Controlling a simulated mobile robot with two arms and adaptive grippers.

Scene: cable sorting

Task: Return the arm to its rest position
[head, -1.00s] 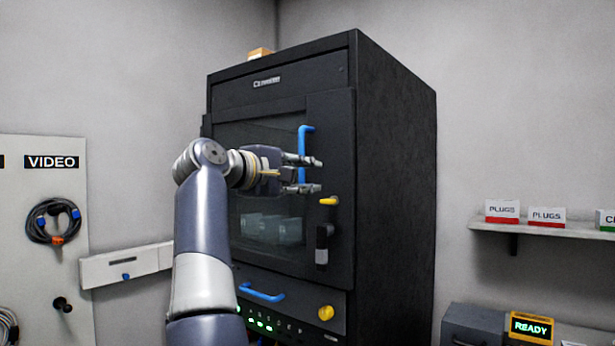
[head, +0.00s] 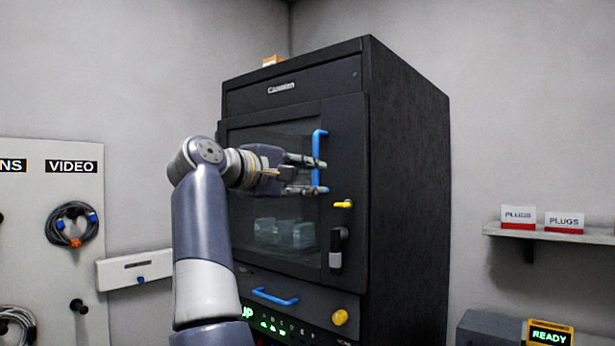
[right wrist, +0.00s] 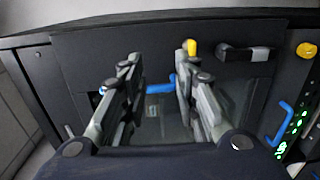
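My right gripper (head: 321,175) is in front of the black cabinet (head: 408,190), with its two fingers apart and nothing held between them. In the head view its fingertips overlap the vertical blue door handle (head: 318,148). In the right wrist view the gripper (right wrist: 160,70) is also open, and the blue handle (right wrist: 160,86) shows beyond and between the fingers. I cannot tell if the fingers touch the handle. The glass door (head: 262,208) looks closed. My left gripper is not in view.
A yellow latch (head: 343,204) and a black lock handle (head: 336,248) stick out right of the door. A lower blue handle (head: 275,297) and yellow knob (head: 340,317) are below. A shelf (head: 560,236) with plug boxes is at right. A cable panel (head: 50,240) is at left.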

